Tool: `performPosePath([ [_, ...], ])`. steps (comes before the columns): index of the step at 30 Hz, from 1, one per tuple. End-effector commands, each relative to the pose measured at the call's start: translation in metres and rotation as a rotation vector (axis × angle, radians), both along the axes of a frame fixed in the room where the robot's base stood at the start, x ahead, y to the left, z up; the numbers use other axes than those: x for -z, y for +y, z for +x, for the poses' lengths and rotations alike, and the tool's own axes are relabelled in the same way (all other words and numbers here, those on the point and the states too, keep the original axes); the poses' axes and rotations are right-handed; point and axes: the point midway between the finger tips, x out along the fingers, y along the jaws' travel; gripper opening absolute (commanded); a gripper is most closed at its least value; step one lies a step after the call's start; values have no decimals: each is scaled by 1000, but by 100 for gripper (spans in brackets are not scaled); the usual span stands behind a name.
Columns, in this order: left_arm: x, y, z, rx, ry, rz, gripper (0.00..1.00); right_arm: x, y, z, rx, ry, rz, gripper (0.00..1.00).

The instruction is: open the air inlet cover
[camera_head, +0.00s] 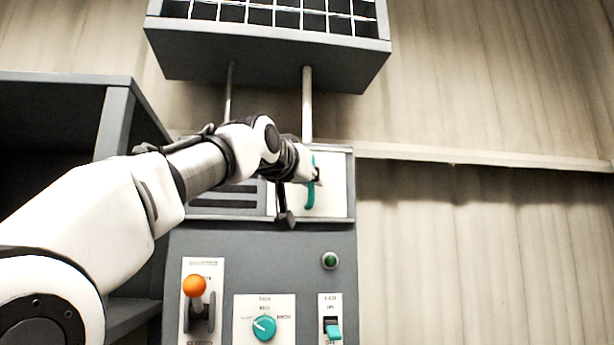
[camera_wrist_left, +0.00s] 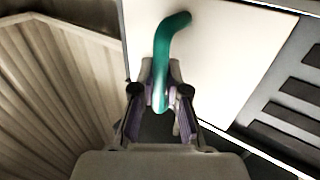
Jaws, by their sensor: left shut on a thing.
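The air inlet cover (camera_head: 338,188) is a flat white plate on the upper front of the grey cabinet, with a teal bent handle (camera_head: 310,196). In the left wrist view the cover (camera_wrist_left: 225,55) fills the upper middle and the handle (camera_wrist_left: 166,38) curves up from my fingers. My left gripper (camera_head: 314,173) is shut on the handle; its fingers also show in the wrist view (camera_wrist_left: 160,88). Dark horizontal slots (camera_head: 228,202) lie uncovered left of the plate, and on the right in the wrist view (camera_wrist_left: 288,105). My wrist hides part of the plate. My right gripper is not in view.
Below on the cabinet (camera_head: 240,250) are an orange-knobbed lever (camera_head: 194,286), a teal rotary knob (camera_head: 264,327), a green button (camera_head: 330,260) and a teal switch (camera_head: 333,328). A grey gridded box (camera_head: 265,65) hangs above on posts. The corrugated wall (camera_head: 480,250) is at right.

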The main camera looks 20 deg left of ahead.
Motion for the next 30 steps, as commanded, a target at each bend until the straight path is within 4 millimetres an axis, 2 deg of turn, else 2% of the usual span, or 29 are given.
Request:
performPosePath([
  [1, -1, 1, 0, -1, -3, 0, 16, 0, 0, 0, 0, 0, 0, 40],
  [2, -1, 1, 0, -1, -3, 0, 24, 0, 0, 0, 0, 0, 0, 40],
  [23, 0, 1, 0, 0, 0, -1, 24, 0, 0, 0, 0, 0, 0, 40],
  [26, 1, 4, -2, 0, 0, -2, 24, 3, 0, 0, 0, 0, 0, 40],
  [30, 3, 20, -12, -1, -3, -3, 24, 14, 0, 0, 0, 0, 0, 40],
])
